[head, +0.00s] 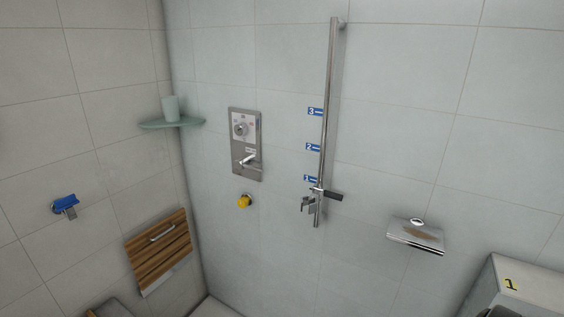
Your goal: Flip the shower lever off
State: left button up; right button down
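The shower control plate (245,145) is a grey metal panel on the tiled wall, left of the picture's middle. It carries a round knob (240,129) in its upper part. Below the knob, the shower lever (248,160) is a small chrome handle that sticks out from the plate and points to the left and slightly down. Nothing covers the lever. Neither my left nor my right gripper can be made out in the head view, and nothing touches the plate.
A chrome rail (328,110) with a slider stands right of the plate. A yellow knob (244,201) sits below it. A wooden folding seat (158,250), a blue fitting (65,204) and a metal dish (416,235) stick out.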

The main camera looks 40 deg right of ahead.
aim_at(242, 163)
jog(key=z, duration=0.35)
jog(key=i, duration=0.65)
jog(key=z, duration=1.85)
